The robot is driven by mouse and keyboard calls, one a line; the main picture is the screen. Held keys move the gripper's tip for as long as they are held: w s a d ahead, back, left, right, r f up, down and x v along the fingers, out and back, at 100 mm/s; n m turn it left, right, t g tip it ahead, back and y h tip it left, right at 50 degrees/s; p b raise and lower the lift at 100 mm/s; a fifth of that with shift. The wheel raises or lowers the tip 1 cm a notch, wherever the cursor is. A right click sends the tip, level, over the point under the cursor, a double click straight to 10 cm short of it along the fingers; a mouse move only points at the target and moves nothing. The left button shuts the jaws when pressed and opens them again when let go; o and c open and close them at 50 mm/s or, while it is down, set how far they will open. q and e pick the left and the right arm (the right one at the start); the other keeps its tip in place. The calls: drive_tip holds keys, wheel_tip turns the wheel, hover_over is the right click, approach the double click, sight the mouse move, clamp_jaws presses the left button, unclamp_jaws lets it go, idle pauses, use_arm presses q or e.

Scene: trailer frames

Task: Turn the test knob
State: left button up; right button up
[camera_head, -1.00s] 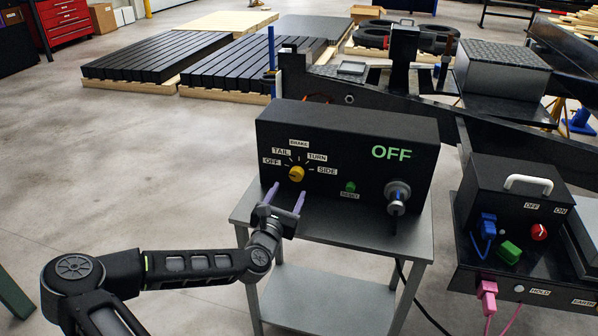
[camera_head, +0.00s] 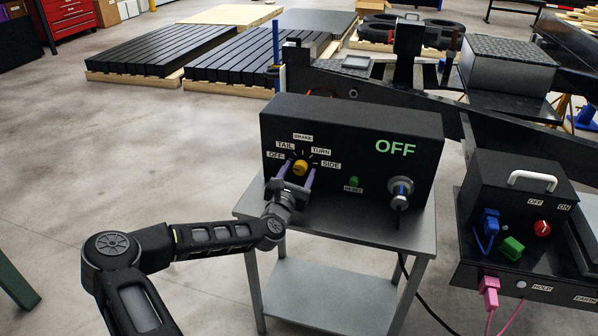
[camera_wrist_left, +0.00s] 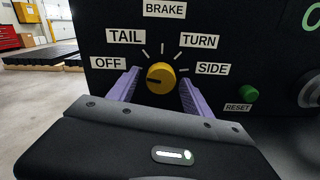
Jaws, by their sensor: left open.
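The yellow round test knob (camera_head: 300,167) is on the front of a black test box (camera_head: 350,124). Labels OFF, TAIL, BRAKE, TURN and SIDE fan out around it. In the left wrist view the knob (camera_wrist_left: 160,78) has its dark pointer mark toward the left, by OFF. The box display reads OFF in green. My left gripper (camera_head: 297,173) is open, with its purple fingers to the left and right of the knob. In the left wrist view the fingers of my left gripper (camera_wrist_left: 159,86) show gaps to the knob. My right gripper is out of view.
A green reset button (camera_head: 354,182) and a plugged connector (camera_head: 400,192) sit right of the knob. The box stands on a grey metal cart (camera_head: 340,236). A second black box (camera_head: 512,190) with coloured plugs is at the right. The floor at left is clear.

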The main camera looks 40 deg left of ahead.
use_arm(q)
drive_tip(key=shift+w, duration=0.25)
clamp_jaws()
idle(0.5)
